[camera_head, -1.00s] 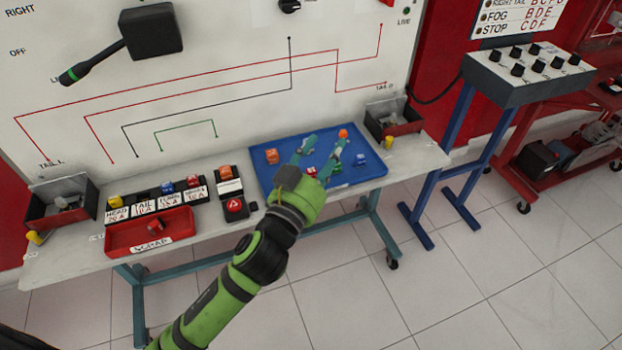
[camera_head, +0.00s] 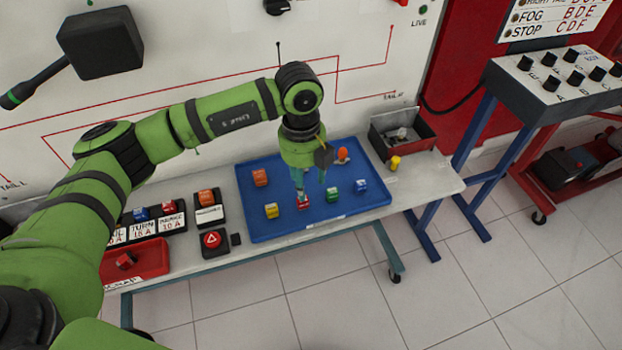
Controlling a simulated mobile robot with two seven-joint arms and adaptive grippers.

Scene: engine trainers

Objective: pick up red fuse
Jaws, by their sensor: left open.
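The red fuse (camera_head: 303,204) lies on the blue tray (camera_head: 262,226), near the middle of its front part. My left gripper (camera_head: 310,186) points down over the tray, its teal fingers open just above and behind the red fuse. I cannot tell whether the fingers touch it. Another red fuse (camera_head: 168,207) sits in the labelled fuse row at the left. My right gripper is not in view.
On the tray, a yellow fuse (camera_head: 271,211), green fuse (camera_head: 333,193), blue fuse (camera_head: 361,185) and orange fuse (camera_head: 260,177) lie around the gripper. A red scrap bin (camera_head: 150,258) and a dark-red open box (camera_head: 418,135) flank the tray.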

